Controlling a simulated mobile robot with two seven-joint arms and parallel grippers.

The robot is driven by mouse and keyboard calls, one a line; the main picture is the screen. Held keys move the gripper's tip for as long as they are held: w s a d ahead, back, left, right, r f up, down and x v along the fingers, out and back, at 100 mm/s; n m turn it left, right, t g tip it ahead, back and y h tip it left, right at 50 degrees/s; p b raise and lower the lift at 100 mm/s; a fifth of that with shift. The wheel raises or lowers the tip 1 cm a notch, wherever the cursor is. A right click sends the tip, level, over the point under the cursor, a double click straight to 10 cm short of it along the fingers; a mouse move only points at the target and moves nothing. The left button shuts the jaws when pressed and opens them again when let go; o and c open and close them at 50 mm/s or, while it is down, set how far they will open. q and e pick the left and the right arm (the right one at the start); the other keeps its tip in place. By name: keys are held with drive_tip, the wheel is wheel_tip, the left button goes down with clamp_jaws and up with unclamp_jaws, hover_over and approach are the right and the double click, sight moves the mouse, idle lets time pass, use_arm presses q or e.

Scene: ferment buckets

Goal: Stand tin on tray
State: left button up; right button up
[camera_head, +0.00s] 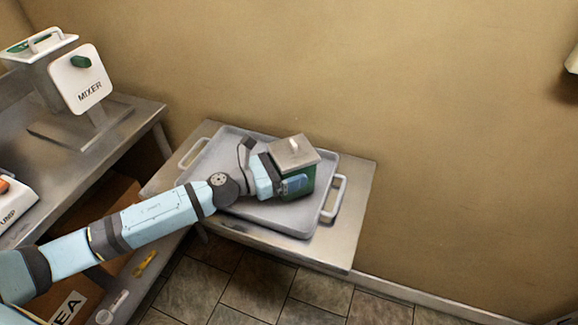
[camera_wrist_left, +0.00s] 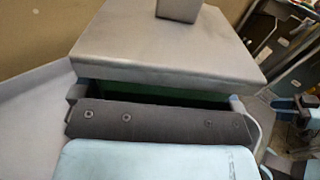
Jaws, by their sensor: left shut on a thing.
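The green tin (camera_head: 304,180) with a square grey metal lid (camera_head: 294,153) and small knob is upright over the right part of the grey tray (camera_head: 225,150). I cannot tell whether its base touches the tray, as my gripper hides part of it. My left gripper (camera_head: 292,186) reaches in from the left and is shut on the tin's body, below the lid. In the left wrist view the lid (camera_wrist_left: 165,50) fills the upper middle, with a narrow strip of green under it.
The tray has raised handles (camera_head: 336,197) at both ends and lies on a metal table (camera_head: 345,240) against the wall. A white mixer box (camera_head: 82,78) stands on the bench at left. A yellow-handled tool (camera_head: 145,263) lies lower left. The tray's left part is bare.

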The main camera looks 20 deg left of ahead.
use_arm(q)
drive_tip(key=shift+f+b, duration=0.4)
drive_tip(key=shift+f, duration=0.1)
use_arm(e)
drive_tip(key=shift+w+f, duration=0.2)
drive_tip(key=shift+f, duration=0.2)
use_arm(q)
drive_tip(key=o, duration=1.7)
drive_tip(key=shift+c, duration=0.2)
use_arm(e)
drive_tip(key=shift+w+r, duration=0.1)
drive_tip(key=shift+r, duration=0.05)
use_arm(q)
drive_tip(key=shift+r, duration=0.2)
wheel_tip(320, 180, up, 20)
drive_tip(key=p, duration=0.8)
drive_tip(key=shift+f, duration=0.15)
use_arm(e)
drive_tip(key=r, duration=0.3)
drive_tip(key=s+r, duration=0.1)
drive_tip(key=r, duration=0.1)
drive_tip(key=shift+d+r, duration=0.2)
